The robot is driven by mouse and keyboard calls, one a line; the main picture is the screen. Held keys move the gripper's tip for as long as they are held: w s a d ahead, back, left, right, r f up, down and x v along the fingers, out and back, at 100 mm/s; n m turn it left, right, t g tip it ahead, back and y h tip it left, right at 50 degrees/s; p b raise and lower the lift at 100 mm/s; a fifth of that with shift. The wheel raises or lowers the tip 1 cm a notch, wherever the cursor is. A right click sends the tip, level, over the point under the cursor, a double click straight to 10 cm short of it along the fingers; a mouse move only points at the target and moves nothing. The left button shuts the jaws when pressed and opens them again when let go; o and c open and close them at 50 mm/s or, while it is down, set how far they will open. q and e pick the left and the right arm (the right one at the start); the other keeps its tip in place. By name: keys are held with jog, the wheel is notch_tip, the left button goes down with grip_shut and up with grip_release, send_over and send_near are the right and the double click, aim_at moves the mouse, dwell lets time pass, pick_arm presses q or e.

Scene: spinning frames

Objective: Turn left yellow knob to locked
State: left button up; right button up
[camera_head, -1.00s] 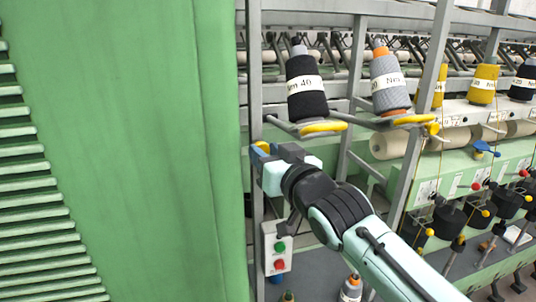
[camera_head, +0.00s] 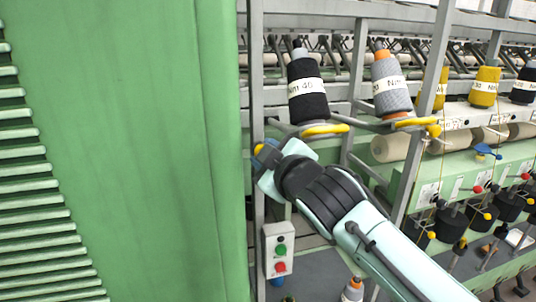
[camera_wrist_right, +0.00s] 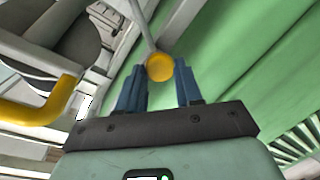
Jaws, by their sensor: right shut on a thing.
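The left yellow knob (camera_head: 258,149) is by the grey post beside the green panel, mostly hidden behind my right gripper (camera_head: 266,153). In the right wrist view its round yellow end (camera_wrist_right: 159,67) sits between the two blue fingers of the right gripper (camera_wrist_right: 160,80), which is shut on it. The knob's locked or unlocked marking cannot be seen. Another yellow knob (camera_head: 433,130) is further right on the frame, apart from the gripper. My left gripper is not in view.
A large green panel (camera_head: 120,140) fills the left. A black yarn cone (camera_head: 307,92) and a grey cone (camera_head: 391,85) stand on holders above my right arm. A button box (camera_head: 279,250) hangs below the gripper. The grey post (camera_head: 257,80) is close by.

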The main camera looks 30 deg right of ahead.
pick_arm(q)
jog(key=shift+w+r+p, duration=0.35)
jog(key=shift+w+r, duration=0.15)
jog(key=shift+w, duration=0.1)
pick_arm(e)
jog(key=shift+a+n+g+h, duration=0.15)
jog(key=shift+n+h, duration=0.2)
jog(key=shift+n, duration=1.05)
jog(key=shift+a+n+g+h, duration=0.15)
jog(key=shift+n+h, duration=0.2)
jog(key=shift+n, duration=1.05)
jog(key=shift+d, duration=0.1)
jog(key=shift+f, duration=0.1)
jog(key=o, duration=0.7)
jog(key=shift+w, duration=0.1)
jog(key=shift+o, duration=0.2)
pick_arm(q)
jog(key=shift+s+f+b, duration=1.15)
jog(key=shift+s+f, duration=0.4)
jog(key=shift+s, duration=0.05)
pick_arm(e)
jog(key=v, duration=1.3)
jog(key=shift+s, duration=0.2)
